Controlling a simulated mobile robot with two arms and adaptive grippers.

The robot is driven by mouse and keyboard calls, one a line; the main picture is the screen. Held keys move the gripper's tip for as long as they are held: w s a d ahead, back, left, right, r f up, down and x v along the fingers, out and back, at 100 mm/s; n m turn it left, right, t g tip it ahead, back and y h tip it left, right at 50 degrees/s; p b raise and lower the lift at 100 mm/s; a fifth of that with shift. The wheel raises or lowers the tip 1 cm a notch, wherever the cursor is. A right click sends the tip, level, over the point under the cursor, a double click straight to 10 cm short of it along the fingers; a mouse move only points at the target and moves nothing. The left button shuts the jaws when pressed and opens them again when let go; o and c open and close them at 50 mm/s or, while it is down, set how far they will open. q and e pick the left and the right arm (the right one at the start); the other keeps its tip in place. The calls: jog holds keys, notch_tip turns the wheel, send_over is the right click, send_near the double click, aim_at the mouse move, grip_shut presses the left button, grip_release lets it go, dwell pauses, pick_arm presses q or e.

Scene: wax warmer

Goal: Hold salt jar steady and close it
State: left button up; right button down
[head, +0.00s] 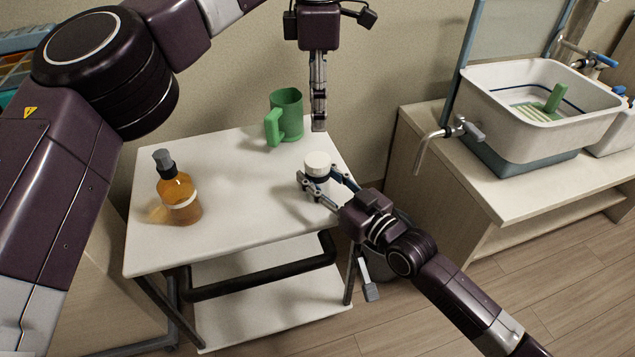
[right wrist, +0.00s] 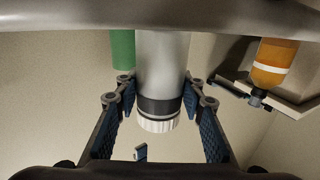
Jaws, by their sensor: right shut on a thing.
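The salt jar (head: 317,180) stands upright near the right edge of the white table, with a white lid (head: 317,160) on top. In the right wrist view, which is upside down, the jar (right wrist: 162,65) shows a grey body, a dark band and the ribbed white lid (right wrist: 158,125). I cannot tell how tight the lid sits. My right gripper (head: 326,184) is shut on the jar, with blue-padded fingers on both sides. My left gripper (head: 319,126) points down above and behind the jar, apart from it. Its fingers are seen edge-on, so its opening is unclear.
A green mug (head: 289,115) stands at the table's back edge. An amber bottle (head: 180,198) with a grey cap stands on the left. The white table (head: 240,235) is clear between them. A wooden bench (head: 500,195) with a white basin (head: 530,130) and tap stands to the right.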

jog(key=c, duration=1.2)
grip_release()
jog(key=v, duration=1.2)
